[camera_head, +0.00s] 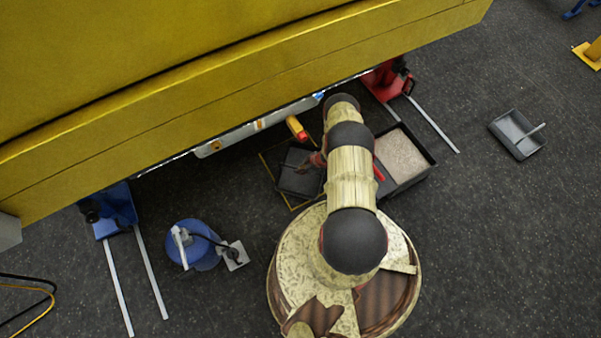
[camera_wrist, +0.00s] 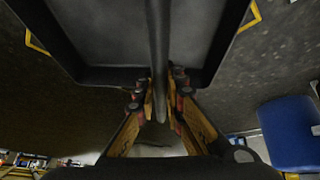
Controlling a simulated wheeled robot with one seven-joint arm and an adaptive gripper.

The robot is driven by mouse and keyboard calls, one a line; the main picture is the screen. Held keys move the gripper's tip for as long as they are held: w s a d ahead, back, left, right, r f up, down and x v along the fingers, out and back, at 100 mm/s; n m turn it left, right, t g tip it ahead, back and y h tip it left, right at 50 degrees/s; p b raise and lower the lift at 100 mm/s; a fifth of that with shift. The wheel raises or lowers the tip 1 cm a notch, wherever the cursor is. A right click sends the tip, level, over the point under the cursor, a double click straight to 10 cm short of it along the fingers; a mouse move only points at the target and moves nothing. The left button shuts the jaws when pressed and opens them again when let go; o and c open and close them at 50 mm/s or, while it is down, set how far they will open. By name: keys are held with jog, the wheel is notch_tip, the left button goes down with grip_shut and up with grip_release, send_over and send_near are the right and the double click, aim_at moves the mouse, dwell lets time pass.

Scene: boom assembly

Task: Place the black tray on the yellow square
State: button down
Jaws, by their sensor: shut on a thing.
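The black tray (camera_head: 298,183) is at the left of my arm in the head view, within the outline of the yellow square (camera_head: 291,209). In the wrist view the tray (camera_wrist: 100,40) fills the top middle, with a dark bar-like handle along its centre. My gripper (camera_wrist: 160,98) is shut on that handle. Corners of the yellow square (camera_wrist: 250,25) show on the floor on both sides of the tray. My gripper (camera_head: 317,160) is partly hidden by my arm in the head view. I cannot tell whether the tray touches the floor.
A dark bin of pale granules (camera_head: 405,157) stands right of my arm. A grey tray with a handle (camera_head: 517,134) lies farther right. A large yellow beam (camera_head: 230,85) overhangs the back. A blue canister (camera_head: 195,246) and blue jack (camera_head: 117,210) stand left; a red jack (camera_head: 383,82) stands behind.

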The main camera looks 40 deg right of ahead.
jog(key=shift+f, duration=0.8)
jog(key=c, duration=1.9)
grip_release()
jog(key=shift+s+f, duration=0.1)
jog(key=p+v, duration=0.4)
jog(key=v, duration=0.7)
jog(key=shift+a, duration=0.1)
jog(key=shift+s+r, duration=0.25)
jog(key=shift+r, duration=0.3)
